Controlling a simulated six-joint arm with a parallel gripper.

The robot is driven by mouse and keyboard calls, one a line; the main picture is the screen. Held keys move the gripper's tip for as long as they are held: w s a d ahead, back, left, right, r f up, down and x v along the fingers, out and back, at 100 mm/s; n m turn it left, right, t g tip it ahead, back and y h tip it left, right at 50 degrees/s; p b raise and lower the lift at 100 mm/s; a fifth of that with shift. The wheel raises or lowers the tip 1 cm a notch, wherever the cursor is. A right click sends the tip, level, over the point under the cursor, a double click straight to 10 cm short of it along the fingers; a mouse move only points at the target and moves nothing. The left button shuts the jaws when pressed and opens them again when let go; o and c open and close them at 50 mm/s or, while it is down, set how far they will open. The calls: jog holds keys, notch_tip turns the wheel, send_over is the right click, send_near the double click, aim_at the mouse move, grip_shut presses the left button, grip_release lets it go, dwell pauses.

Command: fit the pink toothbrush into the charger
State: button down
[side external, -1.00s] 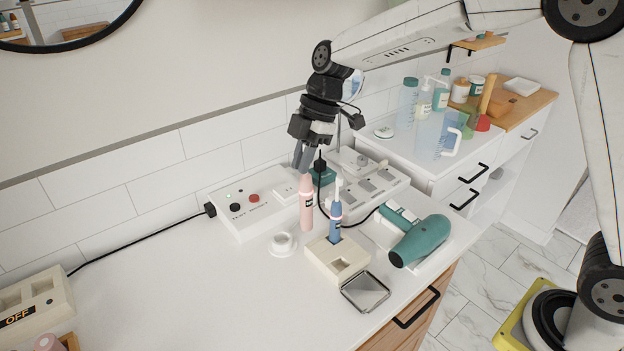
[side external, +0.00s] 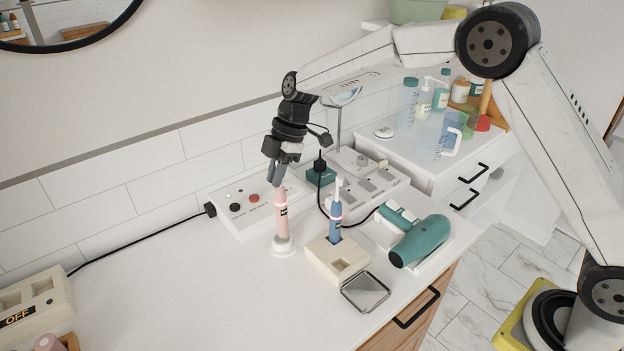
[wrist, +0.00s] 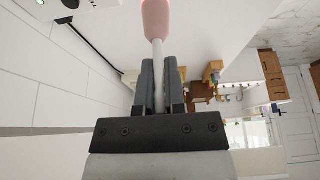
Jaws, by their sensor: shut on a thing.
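The pink toothbrush (side external: 281,215) stands upright with its lower end at the round white charger (side external: 283,246) on the counter. I cannot tell from this view whether it is fully seated. My gripper (side external: 277,183) is above it, shut on its upper part. In the wrist view my gripper (wrist: 159,85) is shut on the thin white neck (wrist: 158,60), with the pink body (wrist: 157,20) beyond the fingertips. The brush head is hidden by my gripper in the side view.
A cream holder (side external: 338,262) with a blue toothbrush (side external: 336,222) stands just right of the charger. A metal-framed square (side external: 365,291) and a teal hair dryer (side external: 420,241) lie farther right. A white control box (side external: 248,200) and cables are behind.

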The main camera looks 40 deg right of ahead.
jog(key=shift+w+f, duration=0.25)
jog(key=shift+f, duration=1.75)
jog(key=c, duration=0.7)
grip_release()
jog(key=v, duration=1.2)
